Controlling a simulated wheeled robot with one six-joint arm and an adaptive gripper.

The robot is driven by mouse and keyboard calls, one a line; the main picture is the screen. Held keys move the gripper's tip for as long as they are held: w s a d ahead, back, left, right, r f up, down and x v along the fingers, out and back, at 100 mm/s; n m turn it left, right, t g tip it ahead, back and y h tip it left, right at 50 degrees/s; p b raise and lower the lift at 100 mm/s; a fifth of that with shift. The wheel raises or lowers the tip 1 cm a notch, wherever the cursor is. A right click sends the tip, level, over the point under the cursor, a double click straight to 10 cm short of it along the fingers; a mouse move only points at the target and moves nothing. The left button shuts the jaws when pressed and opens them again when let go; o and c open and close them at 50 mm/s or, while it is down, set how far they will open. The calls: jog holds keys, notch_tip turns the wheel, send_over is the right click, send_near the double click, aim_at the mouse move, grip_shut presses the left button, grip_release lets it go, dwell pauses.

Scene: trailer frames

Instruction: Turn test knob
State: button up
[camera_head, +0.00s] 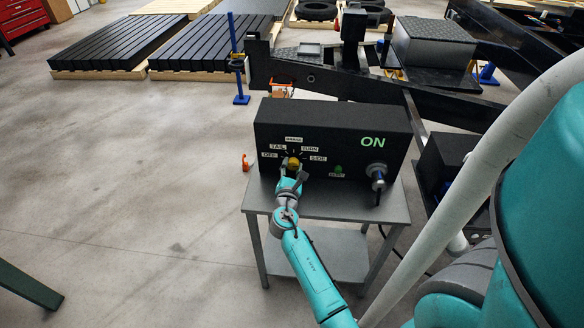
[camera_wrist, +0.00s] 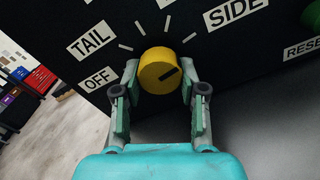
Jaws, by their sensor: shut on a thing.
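The test knob is a round yellow knob (camera_head: 293,162) on the front of a black test box (camera_head: 225,0) (camera_head: 340,130). My gripper (camera_head: 292,172) is at the knob. In the wrist view, its two fingers (camera_wrist: 158,82) are shut on the knob's left and right sides.
Green ON lettering (camera_head: 373,142) shows on the box. A green reset button (camera_head: 338,169) and a cable plug (camera_head: 377,175) are to the knob's right. The box stands on a grey table (camera_head: 390,208). A black trailer frame (camera_head: 400,95) is behind.

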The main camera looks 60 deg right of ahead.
jog(key=o, duration=1.2)
jog(key=shift+c, duration=0.2)
jog(key=shift+a, duration=0.1)
jog(key=v, duration=1.1)
jog(key=shift+s+a, duration=0.15)
jog(key=shift+a, duration=0.25)
